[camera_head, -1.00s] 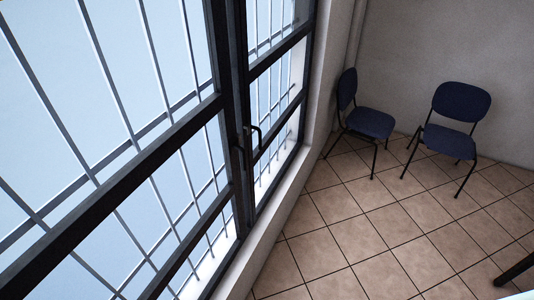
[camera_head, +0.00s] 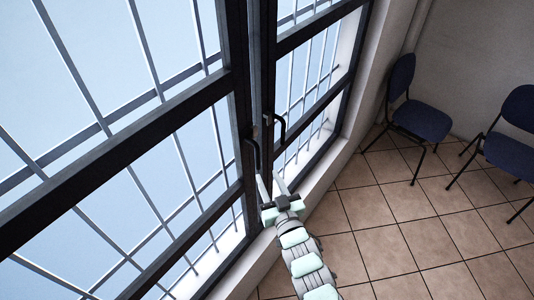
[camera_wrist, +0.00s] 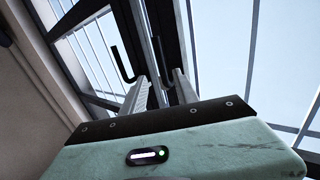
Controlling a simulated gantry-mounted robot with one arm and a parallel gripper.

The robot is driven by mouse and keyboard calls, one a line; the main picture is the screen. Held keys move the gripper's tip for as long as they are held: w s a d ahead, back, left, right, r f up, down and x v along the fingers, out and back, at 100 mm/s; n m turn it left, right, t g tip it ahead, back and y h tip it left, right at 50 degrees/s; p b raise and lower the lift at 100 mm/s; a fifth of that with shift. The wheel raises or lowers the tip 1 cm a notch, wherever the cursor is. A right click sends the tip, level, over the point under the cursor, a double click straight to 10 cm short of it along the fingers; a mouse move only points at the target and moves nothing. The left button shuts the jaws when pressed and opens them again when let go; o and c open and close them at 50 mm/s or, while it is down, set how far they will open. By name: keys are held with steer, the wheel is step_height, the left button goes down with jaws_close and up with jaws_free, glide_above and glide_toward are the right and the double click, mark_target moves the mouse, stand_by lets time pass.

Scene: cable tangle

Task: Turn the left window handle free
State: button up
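The left window handle (camera_head: 252,154) is a dark bar on the left window frame in the head view. The right handle (camera_head: 280,129) is a black bent bar on the neighbouring frame. My gripper (camera_head: 269,178) is just below both handles, its two pale fingers parted and pointing up at them. In the wrist view my gripper (camera_wrist: 159,88) is open, with nothing held. There a dark handle (camera_wrist: 159,60) shows beyond and between the fingers, apparently the left one. The other bent handle (camera_wrist: 122,64) shows beyond the left finger. Contact with either handle cannot be made out.
The barred window (camera_head: 130,140) fills the left of the head view, with dark frames and a pale sill (camera_head: 318,168) below. Two blue chairs (camera_head: 422,120) (camera_head: 510,145) stand at the right. The tiled floor (camera_head: 400,240) is otherwise open.

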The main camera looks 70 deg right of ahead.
mark_target(258, 158)
steer(key=p+x, duration=0.1)
steer(key=x, duration=0.8)
steer(key=shift+w+d+r, duration=0.15)
steer(key=shift+w, duration=0.25)
jaws_close()
stand_by(1.0)
